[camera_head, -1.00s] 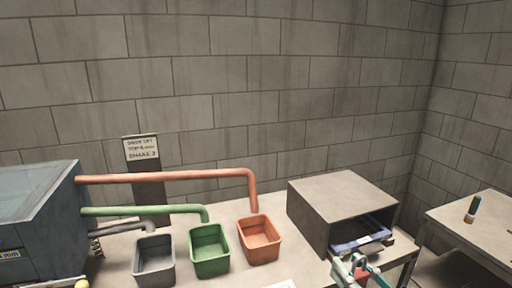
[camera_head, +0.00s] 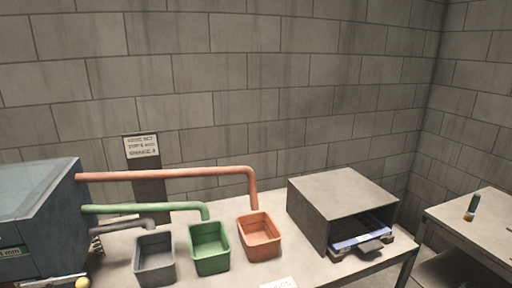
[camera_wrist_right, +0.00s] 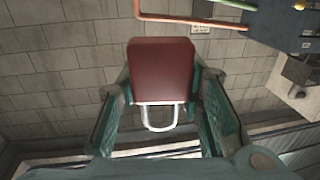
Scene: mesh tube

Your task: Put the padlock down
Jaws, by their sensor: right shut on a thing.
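The padlock (camera_wrist_right: 160,70) has a dark red body and a pale metal shackle, and it fills the middle of the right wrist view. My right gripper (camera_wrist_right: 160,84) is shut on it, with a green finger on each side of the body. The shackle points back toward the palm. Behind the padlock is only wall, so I cannot tell how high it is held. The head view shows neither gripper and no padlock.
Grey (camera_head: 154,260), green (camera_head: 209,250) and orange (camera_head: 259,238) bins stand on the table (camera_head: 225,274). An open-fronted box (camera_head: 343,199) with a dark tab (camera_head: 370,247) stands at its right end. A side table (camera_head: 470,233) stands further right.

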